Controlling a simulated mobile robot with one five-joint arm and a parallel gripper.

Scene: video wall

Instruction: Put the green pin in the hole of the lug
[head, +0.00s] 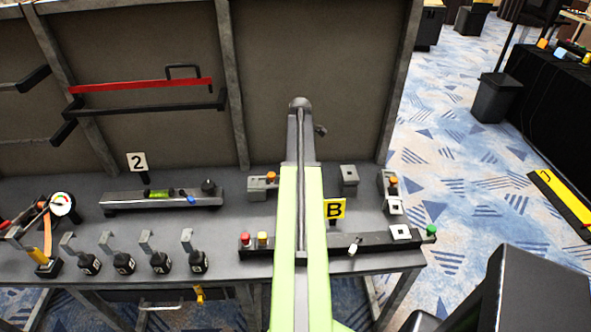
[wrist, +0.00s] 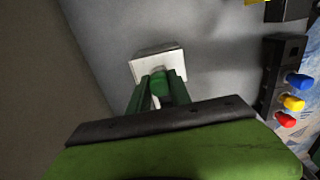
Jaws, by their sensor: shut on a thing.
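My gripper (wrist: 158,95) has its dark green fingers closed on the green pin (wrist: 158,82), whose rounded end shows between the fingertips in the wrist view. A pale square block, which may be the lug (wrist: 148,56), lies just beyond the pin. The pin overlaps its near edge in the picture. Its hole is not visible, and I cannot tell whether the pin touches it. In the head view my arm hides the gripper and the held pin. A grey block with a dark hole (head: 349,171) stands right of my arm; I cannot tell whether it is the same block.
A dark rail (head: 372,242) with red and yellow knobs and a green end runs along the bench front. An orange-topped fixture (head: 270,178) stands left of my arm. A dark block with blue, yellow and red knobs (wrist: 268,97) is right in the wrist view.

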